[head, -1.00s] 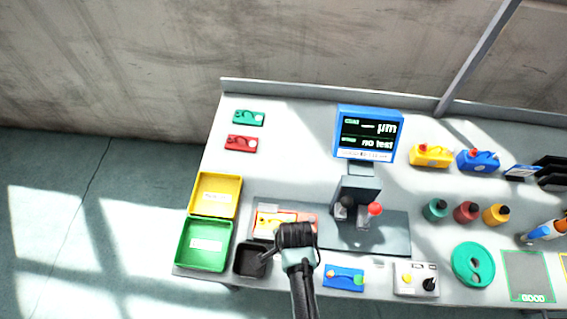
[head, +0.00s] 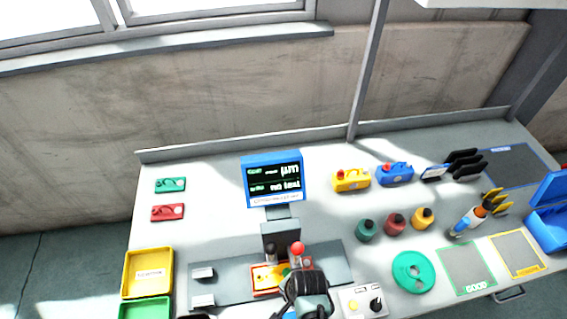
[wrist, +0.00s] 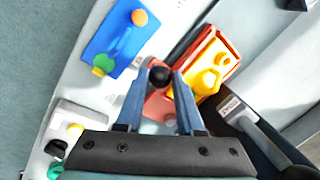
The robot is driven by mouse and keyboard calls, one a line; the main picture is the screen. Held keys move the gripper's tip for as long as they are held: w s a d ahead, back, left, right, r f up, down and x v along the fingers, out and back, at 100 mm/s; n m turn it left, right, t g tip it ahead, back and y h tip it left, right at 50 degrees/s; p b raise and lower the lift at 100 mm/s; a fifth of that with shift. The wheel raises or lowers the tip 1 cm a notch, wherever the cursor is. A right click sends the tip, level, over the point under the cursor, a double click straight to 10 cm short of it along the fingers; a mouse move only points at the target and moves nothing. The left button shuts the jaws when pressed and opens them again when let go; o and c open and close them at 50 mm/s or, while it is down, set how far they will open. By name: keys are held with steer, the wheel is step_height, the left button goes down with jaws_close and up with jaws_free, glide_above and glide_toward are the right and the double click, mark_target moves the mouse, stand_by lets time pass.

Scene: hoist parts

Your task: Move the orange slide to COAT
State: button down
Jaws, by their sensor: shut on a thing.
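The orange slide (head: 264,280) sits on the grey track plate (head: 228,278), in front of the blue-framed display. In the wrist view the slide (wrist: 215,47) carries a yellow part (wrist: 205,77) and has a black ball knob (wrist: 160,76). My gripper (wrist: 160,82) is shut on this knob, with one blue finger on each side. In the head view my gripper (head: 303,285) covers the slide's right end.
The display (head: 273,178) stands behind the track, with a red-knobbed lever (head: 297,250) and a dark post below it. A blue plate (wrist: 120,40) and a grey control box (head: 362,302) lie near the front edge.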

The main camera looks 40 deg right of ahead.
steer(key=shift+d, duration=0.1)
stand_by(0.3)
steer(key=c, duration=0.5)
jaws_free()
steer(key=shift+c, duration=0.2)
step_height(320, 180, up, 13)
steer(key=s, duration=0.2)
steer(key=shift+s+f, duration=0.15)
steer(key=shift+s, duration=0.15)
